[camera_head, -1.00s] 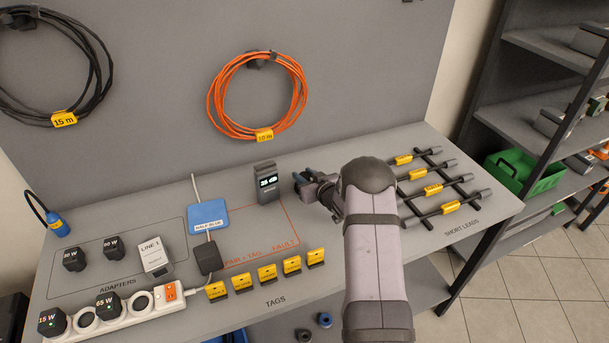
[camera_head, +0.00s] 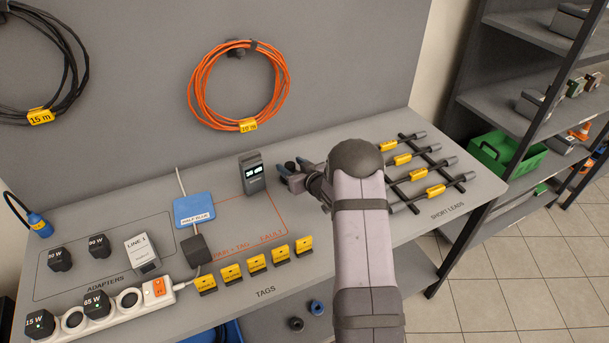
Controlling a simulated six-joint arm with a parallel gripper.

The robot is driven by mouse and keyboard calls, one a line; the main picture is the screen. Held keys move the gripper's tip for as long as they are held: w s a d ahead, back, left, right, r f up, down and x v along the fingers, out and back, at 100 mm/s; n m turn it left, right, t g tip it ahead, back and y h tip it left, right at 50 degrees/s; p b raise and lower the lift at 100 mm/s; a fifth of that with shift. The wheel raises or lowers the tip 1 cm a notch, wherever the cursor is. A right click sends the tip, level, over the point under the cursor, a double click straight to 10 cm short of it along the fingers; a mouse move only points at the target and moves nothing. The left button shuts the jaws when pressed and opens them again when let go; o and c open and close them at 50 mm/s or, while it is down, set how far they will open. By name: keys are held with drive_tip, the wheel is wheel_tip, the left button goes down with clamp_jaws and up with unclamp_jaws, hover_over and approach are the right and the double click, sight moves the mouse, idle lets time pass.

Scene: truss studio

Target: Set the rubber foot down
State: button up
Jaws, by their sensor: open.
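My gripper (camera_head: 292,173) is open over the right part of the workbench, just right of the upright dark meter (camera_head: 252,174). Its dark fingertips point left toward the meter, with a small gap between them and it. My own arm hides part of the bench behind and below it. I see no piece that I can clearly identify as the rubber foot, and nothing clearly sits between the fingers. A small dark round piece (camera_head: 296,324) and a blue one (camera_head: 317,307) lie below the bench's front edge; I cannot tell what they are.
Several yellow tags (camera_head: 257,264) stand along the front edge. A blue box (camera_head: 195,211), adapters and a white power strip (camera_head: 128,300) fill the left. Short leads lie on a dark rack (camera_head: 430,170) at right. An orange cable coil (camera_head: 240,87) hangs on the back panel.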

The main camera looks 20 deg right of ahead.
drive_tip(key=b+v, duration=0.2)
drive_tip(key=v, duration=0.8)
drive_tip(key=shift+s+r, duration=0.15)
drive_tip(key=shift+s, duration=0.1)
